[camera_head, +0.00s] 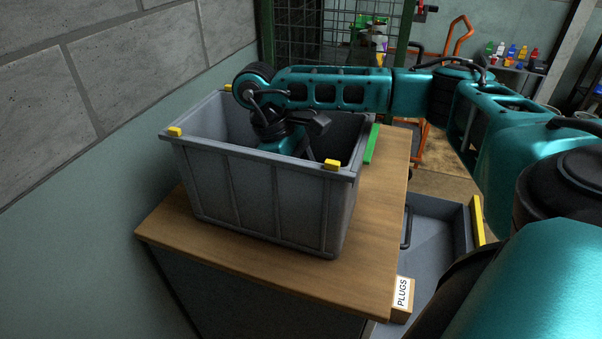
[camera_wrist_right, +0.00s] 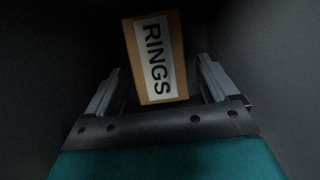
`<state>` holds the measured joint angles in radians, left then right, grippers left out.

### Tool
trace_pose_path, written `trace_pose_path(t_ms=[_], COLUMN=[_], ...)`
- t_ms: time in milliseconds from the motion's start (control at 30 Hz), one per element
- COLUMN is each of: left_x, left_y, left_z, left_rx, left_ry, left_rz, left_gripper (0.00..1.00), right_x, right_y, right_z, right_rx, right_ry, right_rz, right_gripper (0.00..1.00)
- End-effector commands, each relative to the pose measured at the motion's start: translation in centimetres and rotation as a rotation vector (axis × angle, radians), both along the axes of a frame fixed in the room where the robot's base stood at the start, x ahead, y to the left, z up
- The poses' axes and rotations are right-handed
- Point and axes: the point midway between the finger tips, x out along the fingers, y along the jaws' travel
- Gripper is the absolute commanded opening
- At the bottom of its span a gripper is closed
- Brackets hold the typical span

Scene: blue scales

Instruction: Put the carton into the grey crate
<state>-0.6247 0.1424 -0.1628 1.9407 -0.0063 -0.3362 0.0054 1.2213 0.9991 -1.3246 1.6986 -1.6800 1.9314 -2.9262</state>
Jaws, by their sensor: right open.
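The grey crate (camera_head: 255,205) stands upright on a wooden-topped cabinet. My right arm comes in from the right and reaches down into it, so the crate walls hide the gripper's fingertips in the head view. In the right wrist view a brown carton (camera_wrist_right: 173,82) with a white RINGS label lies between and beyond the fingers of my right gripper (camera_wrist_right: 158,72). The right gripper is open, with a gap on each side of the carton. The dark surfaces around it look like the crate's inside. My left gripper is not in view.
Another carton with a PLUGS label (camera_head: 402,301) is by an open grey drawer (camera_head: 437,240) at the cabinet's right. A green strip (camera_head: 372,144) lies beside the crate. The wooden top (camera_head: 375,255) is bare in front. A wall (camera_head: 70,215) stands close on the left.

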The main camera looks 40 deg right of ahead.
Motion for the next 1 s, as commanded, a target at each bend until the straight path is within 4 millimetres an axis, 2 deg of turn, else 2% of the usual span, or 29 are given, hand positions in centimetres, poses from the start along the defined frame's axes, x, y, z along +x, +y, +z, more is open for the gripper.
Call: trace_pose_path(t_ms=[167, 333, 433, 500, 700, 833, 1000], left_x=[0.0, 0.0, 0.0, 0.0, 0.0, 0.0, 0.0], left_y=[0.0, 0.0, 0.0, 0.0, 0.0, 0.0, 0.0], left_z=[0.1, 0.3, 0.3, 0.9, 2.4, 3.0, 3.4], left_rx=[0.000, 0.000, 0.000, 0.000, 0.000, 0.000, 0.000], left_ry=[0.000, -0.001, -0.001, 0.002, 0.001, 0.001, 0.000], left_rz=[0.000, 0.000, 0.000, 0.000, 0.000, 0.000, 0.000], left_gripper=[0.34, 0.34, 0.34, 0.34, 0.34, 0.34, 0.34], right_x=[0.0, 0.4, 1.1, 1.7, 3.0, 3.6, 4.1], right_y=[0.0, 0.2, 0.6, 0.8, 1.5, 1.9, 2.1], right_z=[0.1, 1.2, 3.0, 4.8, 8.5, 10.2, 11.3], right_rx=[0.000, 0.001, 0.001, 0.000, -0.001, -0.001, 0.000], right_ry=[0.000, -0.005, -0.005, -0.007, -0.005, -0.004, -0.001], right_rz=[0.000, 0.000, 0.001, 0.001, 0.000, 0.001, 0.000], right_gripper=[0.87, 0.87, 0.87, 0.87, 0.87, 0.87, 0.87])
